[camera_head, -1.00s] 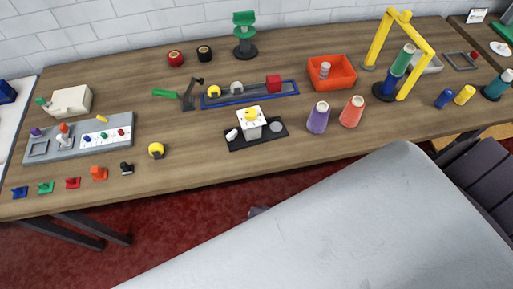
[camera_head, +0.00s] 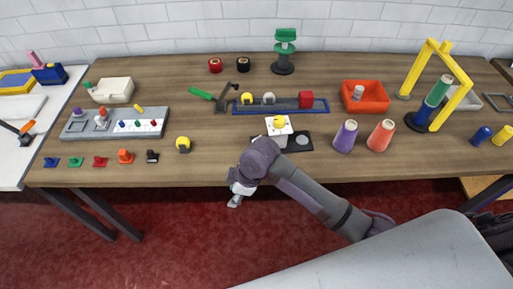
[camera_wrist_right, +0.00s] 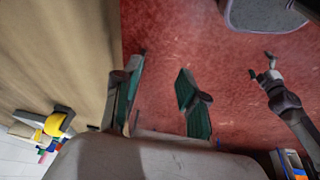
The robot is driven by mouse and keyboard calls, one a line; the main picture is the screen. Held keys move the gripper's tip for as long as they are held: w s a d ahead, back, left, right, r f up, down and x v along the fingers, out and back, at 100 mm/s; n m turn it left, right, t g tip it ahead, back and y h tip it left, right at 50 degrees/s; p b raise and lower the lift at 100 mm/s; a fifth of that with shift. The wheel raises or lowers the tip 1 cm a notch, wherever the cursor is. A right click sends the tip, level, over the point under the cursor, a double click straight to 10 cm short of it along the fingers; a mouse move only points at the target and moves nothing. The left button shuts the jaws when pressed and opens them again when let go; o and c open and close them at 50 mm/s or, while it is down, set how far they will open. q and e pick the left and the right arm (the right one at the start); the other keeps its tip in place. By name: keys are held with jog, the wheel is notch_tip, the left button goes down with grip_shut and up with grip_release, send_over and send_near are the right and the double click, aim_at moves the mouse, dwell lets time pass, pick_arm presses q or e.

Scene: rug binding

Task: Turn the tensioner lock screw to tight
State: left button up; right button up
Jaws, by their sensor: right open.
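A white block (camera_head: 279,133) with a round yellow knob (camera_head: 279,122) on its upper face stands on a black base plate (camera_head: 298,143) near the table's front edge. It looks like the tensioner with its lock screw; the knob's turn cannot be read. My right gripper (camera_head: 236,199) hangs in front of the table edge, lower left of the block and apart from it. In the right wrist view its two green-padded fingers (camera_wrist_right: 160,98) are spread, with only red floor between them. Another arm's gripper, likely my left, shows small at the right of that view (camera_wrist_right: 263,66).
A yellow and black part (camera_head: 183,145) lies left of the block; it seems to show in the wrist view too (camera_wrist_right: 56,122). Purple (camera_head: 346,137) and orange (camera_head: 381,136) cones stand to the right. A blue tray (camera_head: 281,108) lies behind. The table edge is close to my right gripper.

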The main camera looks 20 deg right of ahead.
aim_at(254, 140)
jog(key=w+r+n, duration=0.1)
jog(key=w, duration=0.1)
jog(key=w+d+r+n+h, duration=0.1)
jog(key=w+r+n, duration=0.1)
jog(key=w+r+n+g, duration=0.1)
jog(key=w+r, duration=0.1)
jog(key=shift+w+d+r, duration=0.15)
jog(key=shift+w+d, duration=0.15)
jog(key=shift+w, duration=0.05)
jog(key=w+d+r+n+h, duration=0.35)
jog(key=w+d+r, duration=0.45)
jog(key=r, duration=0.3)
pick_arm(q)
jog(key=r+p, duration=0.2)
jog(key=p, duration=0.1)
jog(key=shift+w+r, duration=0.3)
jog(key=shift+r, duration=0.1)
pick_arm(e)
jog(key=shift+g+y, duration=0.4)
jog(key=shift+y, duration=0.05)
jog(key=f, duration=1.3)
jog(key=shift+d+f, duration=0.15)
jog(key=shift+d, duration=0.15)
grip_shut()
